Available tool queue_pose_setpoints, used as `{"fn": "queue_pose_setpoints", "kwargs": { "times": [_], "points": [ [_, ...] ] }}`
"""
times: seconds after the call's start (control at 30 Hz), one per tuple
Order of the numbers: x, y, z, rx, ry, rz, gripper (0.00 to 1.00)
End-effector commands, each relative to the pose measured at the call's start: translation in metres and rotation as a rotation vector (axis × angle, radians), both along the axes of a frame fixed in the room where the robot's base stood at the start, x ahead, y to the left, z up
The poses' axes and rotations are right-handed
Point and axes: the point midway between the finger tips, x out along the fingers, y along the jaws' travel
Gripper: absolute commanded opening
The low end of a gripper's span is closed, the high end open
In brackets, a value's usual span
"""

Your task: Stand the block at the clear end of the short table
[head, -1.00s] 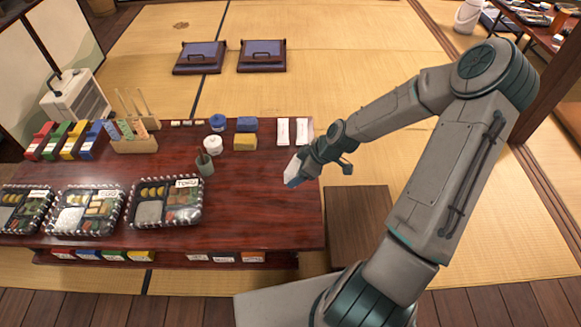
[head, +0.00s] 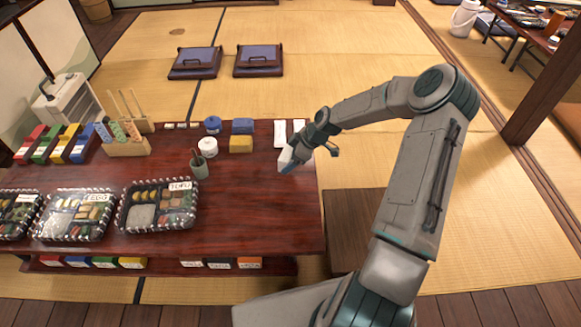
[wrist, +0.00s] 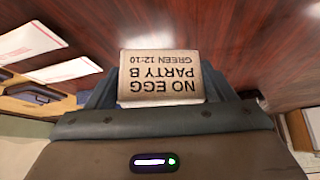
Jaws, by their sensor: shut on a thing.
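The block (wrist: 160,78) is a pale piece with dark printed text, "NO EGG PARTY B GREEN 12:10", upside down in the wrist view. My gripper (wrist: 160,100) is shut on it, a finger on each side. In the head view my gripper (head: 290,160) holds the block above or at the right end of the short dark red table (head: 240,215). I cannot tell whether the block touches the tabletop.
White packets (head: 280,133) lie just behind my gripper at the back edge. A green cup (head: 199,168), a white pot (head: 207,147) and a yellow block-like item (head: 241,144) stand to the left. Bento trays (head: 158,206) fill the left front. A low brown platform (head: 355,225) lies right of the table.

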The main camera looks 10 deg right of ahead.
Motion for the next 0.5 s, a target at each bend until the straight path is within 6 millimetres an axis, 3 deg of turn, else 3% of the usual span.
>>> {"fn": "queue_pose_setpoints", "kwargs": {
  "times": [0.23,0.5],
  "points": [
    [0.000,0.001,-0.037,0.001,0.000,0.001,0.53],
    [0.000,0.000,-0.037,0.000,0.000,0.000,0.53]
  ]
}}
